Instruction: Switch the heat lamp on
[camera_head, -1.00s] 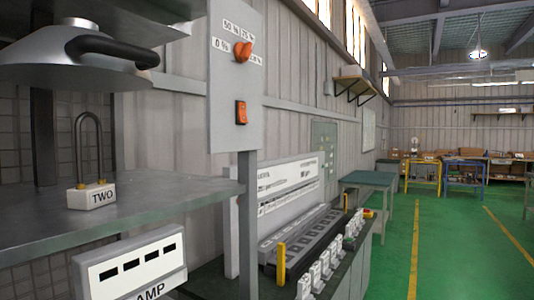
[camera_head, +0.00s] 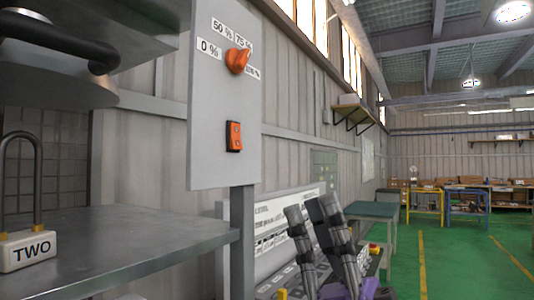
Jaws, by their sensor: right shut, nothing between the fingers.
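A grey upright panel (camera_head: 212,160) stands left of centre. It carries an orange rocker switch (camera_head: 234,136), and above it an orange knob (camera_head: 238,60) ringed by percent labels. Which way the rocker is pressed is too small to tell. A metal dome with a black handle, apparently the heat lamp (camera_head: 70,92), is cut off at the upper left. My right gripper (camera_head: 308,209) rises from the bottom edge, fingers shut and empty, pointing up. In the picture it is below and right of the rocker switch, clear of the panel. My left gripper is out of view.
A metal shelf (camera_head: 130,245) at lower left holds a white block marked TWO (camera_head: 27,250) with a metal loop. A post (camera_head: 242,240) stands under the panel. A bench with a white board (camera_head: 270,222) lies behind my right gripper. Green floor at right is open.

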